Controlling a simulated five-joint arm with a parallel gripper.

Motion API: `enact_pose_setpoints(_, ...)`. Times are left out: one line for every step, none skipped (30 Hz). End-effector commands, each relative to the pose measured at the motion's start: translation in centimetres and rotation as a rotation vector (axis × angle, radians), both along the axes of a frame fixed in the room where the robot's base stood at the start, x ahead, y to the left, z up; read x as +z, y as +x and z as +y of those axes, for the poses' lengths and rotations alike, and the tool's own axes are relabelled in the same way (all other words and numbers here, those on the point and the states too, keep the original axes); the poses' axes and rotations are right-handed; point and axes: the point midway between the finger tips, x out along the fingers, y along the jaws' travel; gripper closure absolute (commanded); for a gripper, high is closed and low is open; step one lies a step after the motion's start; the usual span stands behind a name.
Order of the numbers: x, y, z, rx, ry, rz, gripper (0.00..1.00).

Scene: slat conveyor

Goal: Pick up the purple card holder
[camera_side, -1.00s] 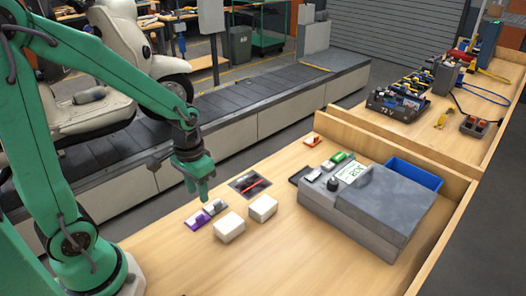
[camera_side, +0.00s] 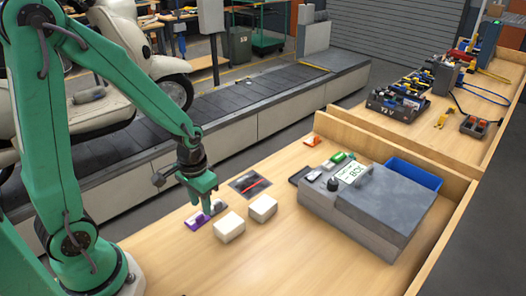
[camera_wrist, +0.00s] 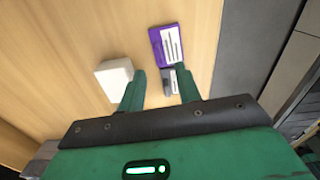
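The purple card holder (camera_side: 196,222) lies flat on the wooden bench, with pale stripes on its face. In the wrist view, the purple card holder (camera_wrist: 158,46) is beyond the fingertips, nearer the right finger's line than the middle. A grey item (camera_wrist: 168,83) lies against its near end, partly hidden by the right finger. My gripper (camera_side: 202,207) is low over this spot in the side view; I cannot tell whether it touches anything. In the wrist view my gripper (camera_wrist: 159,72) is open, with nothing clearly held between its fingers.
Two white blocks (camera_side: 229,228) (camera_side: 263,208) sit close by on the bench. A dark mat (camera_side: 250,184) with a red item lies behind them. A grey machine (camera_side: 375,210) and a blue bin (camera_side: 413,174) stand to the right. The front bench area is clear.

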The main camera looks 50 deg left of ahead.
Motion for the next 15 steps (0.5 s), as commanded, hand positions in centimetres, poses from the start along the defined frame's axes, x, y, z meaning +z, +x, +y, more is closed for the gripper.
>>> enact_pose_setpoints(-0.6, 0.0, 0.0, 0.0, 0.0, 0.004, 0.66)
enact_pose_setpoints(-0.9, 0.0, -0.1, 0.0, 0.0, 0.004, 0.66)
enact_pose_setpoints(-1.2, 0.0, -0.1, 0.0, 0.0, 0.004, 0.66)
enact_pose_setpoints(-1.5, 0.0, -0.1, 0.0, 0.0, 0.004, 0.66)
enact_pose_setpoints(-1.8, 0.1, -0.1, 0.0, 0.0, 0.003, 0.66)
enact_pose_setpoints(-2.1, 0.1, -0.1, 0.0, 0.0, 0.004, 0.66)
enact_pose_setpoints(-2.3, 0.1, -0.1, 0.0, 0.0, 0.003, 0.66)
enact_pose_setpoints(-2.6, 0.1, -0.1, 0.0, 0.0, 0.002, 0.66)
enact_pose_setpoints(-2.8, 0.1, -0.1, 0.0, 0.0, 0.003, 0.66)
enact_pose_setpoints(-3.0, 0.1, -0.1, 0.0, 0.0, 0.002, 0.66)
enact_pose_setpoints(-3.1, 0.1, -0.1, 0.0, 0.0, 0.001, 0.66)
enact_pose_setpoints(-3.2, 0.1, -0.1, 0.0, 0.0, 0.0, 0.66)
enact_pose_setpoints(-3.3, 0.1, -0.1, 0.0, 0.0, 0.0, 0.66)
enact_pose_setpoints(-3.4, 0.1, -0.1, 0.0, 0.0, 0.0, 0.66)
enact_pose_setpoints(-3.4, 0.1, -0.1, 0.0, 0.0, 0.0, 0.66)
